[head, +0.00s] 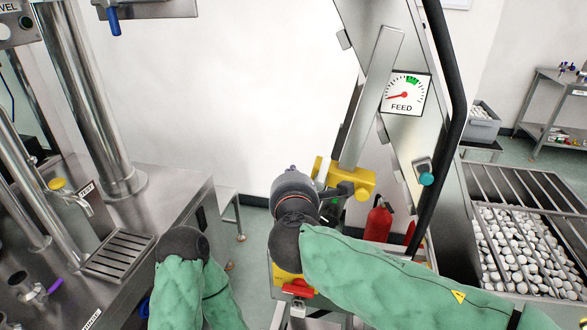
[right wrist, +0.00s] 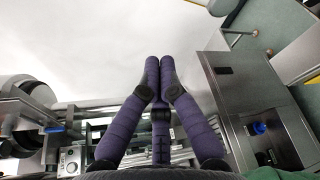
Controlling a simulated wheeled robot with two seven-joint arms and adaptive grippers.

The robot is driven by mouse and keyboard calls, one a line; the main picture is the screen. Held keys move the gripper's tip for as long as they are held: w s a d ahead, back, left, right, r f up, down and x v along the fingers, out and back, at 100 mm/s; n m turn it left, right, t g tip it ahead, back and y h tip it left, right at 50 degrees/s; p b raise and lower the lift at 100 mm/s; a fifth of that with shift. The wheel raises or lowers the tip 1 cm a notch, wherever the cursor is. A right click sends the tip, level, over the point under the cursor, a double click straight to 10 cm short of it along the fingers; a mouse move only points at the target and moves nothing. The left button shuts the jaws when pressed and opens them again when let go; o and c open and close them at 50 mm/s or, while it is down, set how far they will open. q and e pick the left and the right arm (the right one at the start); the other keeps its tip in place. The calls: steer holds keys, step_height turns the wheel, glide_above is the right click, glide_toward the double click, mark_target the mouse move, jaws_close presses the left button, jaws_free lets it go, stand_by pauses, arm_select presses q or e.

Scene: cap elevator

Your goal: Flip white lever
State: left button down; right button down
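I cannot pick out a white lever for certain. In the head view a pale grey bar (head: 372,95) slants up from a yellow bracket (head: 350,182) on the machine, beside the FEED gauge (head: 405,94). My right gripper's dark rounded body (head: 293,190) is just left of the yellow bracket and partly covers that area.
A metal counter (head: 185,190) with a tap (head: 70,195) and drip grate (head: 118,255) stands at left. A teal knob (head: 426,179) is on the machine's panel. A red extinguisher (head: 378,222) stands behind. A barred bin of white caps (head: 520,250) is at right.

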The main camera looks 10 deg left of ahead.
steer(key=s+d+p, duration=0.1)
steer(key=s+d, duration=0.2)
steer(key=s, duration=0.4)
steer(key=shift+s+d, duration=0.15)
steer(key=shift+f, duration=0.1)
steer(key=d+f+m+g+h, duration=0.1)
steer(key=d+f+m+g, duration=0.15)
steer(key=f, duration=0.95)
steer(key=d+f+m+g, duration=0.2)
steer(key=f+m+g, duration=0.15)
steer(key=f, duration=0.75)
steer(key=d+f+m+g+h, duration=0.1)
steer(key=d+f+m+g, duration=0.2)
steer(key=f, duration=0.9)
steer(key=s+d+f+m+g, duration=0.1)
steer(key=s+d+f+m, duration=0.3)
steer(key=f+m, duration=0.3)
steer(key=s+d+f+m+g+y, duration=0.1)
steer(key=s+d+f+m, duration=0.3)
steer(key=f, duration=0.6)
steer(key=s+d+f+m+g+y, duration=0.1)
steer(key=s+d+f+m+g, duration=0.2)
steer(key=s+f+m, duration=0.4)
steer(key=d+f+m+p, duration=0.1)
steer(key=m, duration=0.3)
steer(key=shift+s+f, duration=0.2)
steer(key=shift+f, duration=0.1)
